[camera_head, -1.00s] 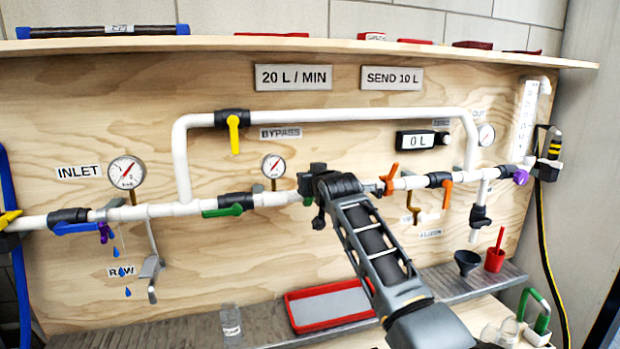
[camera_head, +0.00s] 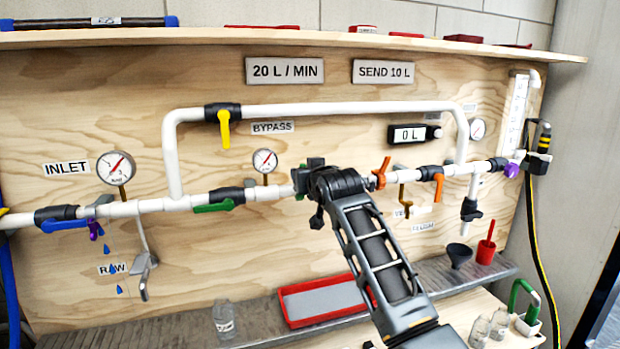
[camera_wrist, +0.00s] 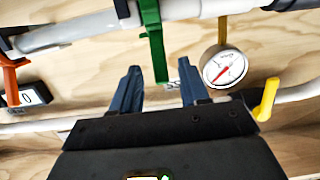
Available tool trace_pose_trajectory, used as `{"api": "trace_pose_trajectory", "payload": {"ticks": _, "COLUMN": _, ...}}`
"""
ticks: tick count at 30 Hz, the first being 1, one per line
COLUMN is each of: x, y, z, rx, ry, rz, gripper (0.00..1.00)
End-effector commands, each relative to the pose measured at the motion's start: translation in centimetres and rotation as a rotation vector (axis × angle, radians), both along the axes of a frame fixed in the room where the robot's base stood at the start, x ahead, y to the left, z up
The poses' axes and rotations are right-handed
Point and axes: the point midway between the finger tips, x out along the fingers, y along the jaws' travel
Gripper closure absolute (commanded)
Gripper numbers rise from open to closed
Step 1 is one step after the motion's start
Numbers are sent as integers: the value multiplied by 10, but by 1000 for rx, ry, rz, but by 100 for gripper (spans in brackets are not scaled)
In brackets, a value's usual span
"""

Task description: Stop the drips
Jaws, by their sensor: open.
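Blue drops (camera_head: 112,268) fall below a small purple handle (camera_head: 94,229) on the left pipe, near the RAW label (camera_head: 113,269). A blue lever (camera_head: 63,225) lies along the pipe beside it. My gripper (camera_head: 311,192) is at the middle of the main pipe, well to the right of the drops; its fingertips are hard to make out there. In the wrist view my gripper (camera_wrist: 158,76) is open, with a green handle-like part (camera_wrist: 151,40) hanging from the pipe between its two fingers. I cannot tell whether they touch it. The drops are outside the wrist view.
A pressure gauge (camera_head: 265,161), a green lever (camera_head: 213,207), a yellow bypass lever (camera_head: 224,128) and orange levers (camera_head: 382,172) surround the arm. Below stand a red tray (camera_head: 288,309), a clear bottle (camera_head: 223,318), a funnel (camera_head: 459,255) and a red cup (camera_head: 486,252).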

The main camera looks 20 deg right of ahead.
Motion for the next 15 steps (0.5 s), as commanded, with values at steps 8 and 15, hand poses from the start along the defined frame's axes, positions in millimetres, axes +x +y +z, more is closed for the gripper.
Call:
{"api": "trace_pose_trajectory", "payload": {"ticks": 8, "x": -30, "y": 0, "z": 4, "rx": 0, "ry": 0, "rz": 0, "gripper": 55}}
{"api": "trace_pose_trajectory", "payload": {"ticks": 15, "x": -36, "y": 0, "z": 6, "rx": 0, "ry": 1, "rz": 0, "gripper": 55}}
